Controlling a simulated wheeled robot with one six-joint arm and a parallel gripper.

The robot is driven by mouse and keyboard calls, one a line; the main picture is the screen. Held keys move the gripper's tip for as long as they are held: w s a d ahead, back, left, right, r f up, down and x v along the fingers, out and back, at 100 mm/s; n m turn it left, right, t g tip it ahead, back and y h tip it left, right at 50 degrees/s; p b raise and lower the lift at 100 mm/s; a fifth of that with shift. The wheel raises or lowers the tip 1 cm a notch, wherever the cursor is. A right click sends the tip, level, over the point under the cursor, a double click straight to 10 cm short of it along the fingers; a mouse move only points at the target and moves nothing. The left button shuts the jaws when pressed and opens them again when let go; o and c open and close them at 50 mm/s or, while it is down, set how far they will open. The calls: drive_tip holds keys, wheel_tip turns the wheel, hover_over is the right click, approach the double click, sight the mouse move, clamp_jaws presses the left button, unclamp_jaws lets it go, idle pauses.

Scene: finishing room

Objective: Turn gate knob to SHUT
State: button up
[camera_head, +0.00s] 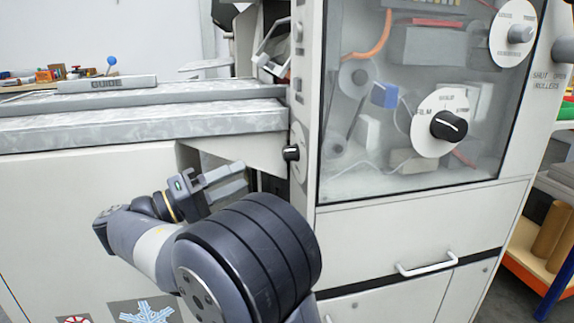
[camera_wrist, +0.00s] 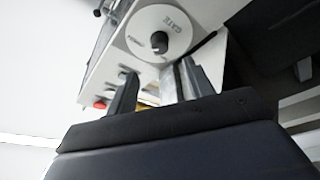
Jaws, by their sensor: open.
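The gate knob (camera_head: 291,153) is a small black knob on the narrow side face of the machine, seen nearly edge-on in the head view. In the wrist view, the black gate knob (camera_wrist: 159,42) sits on a round white dial (camera_wrist: 143,22) marked GATE. Its other markings are too small to read, so I cannot tell its setting. My gripper (camera_head: 241,177) is open and empty, to the left of and slightly below the knob. In the wrist view, my gripper (camera_wrist: 156,70) points at the dial, with the knob beyond the fingertips and apparently not touched.
A larger black knob (camera_head: 449,126) on a white dial marked FILM is on the clear front panel. Another dial (camera_head: 517,34) is at top right. The grey GUIDE block (camera_head: 107,84) lies on the ledge. A red button (camera_wrist: 100,105) shows near the left finger. The ledge overhangs my gripper.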

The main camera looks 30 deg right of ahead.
sight(284, 156)
drive_tip(key=p+x, duration=0.1)
drive_tip(key=x, duration=0.8)
drive_tip(key=shift+d, duration=0.35)
drive_tip(key=shift+d+r, duration=0.2)
drive_tip(key=shift+d, duration=0.25)
drive_tip(key=c, duration=1)
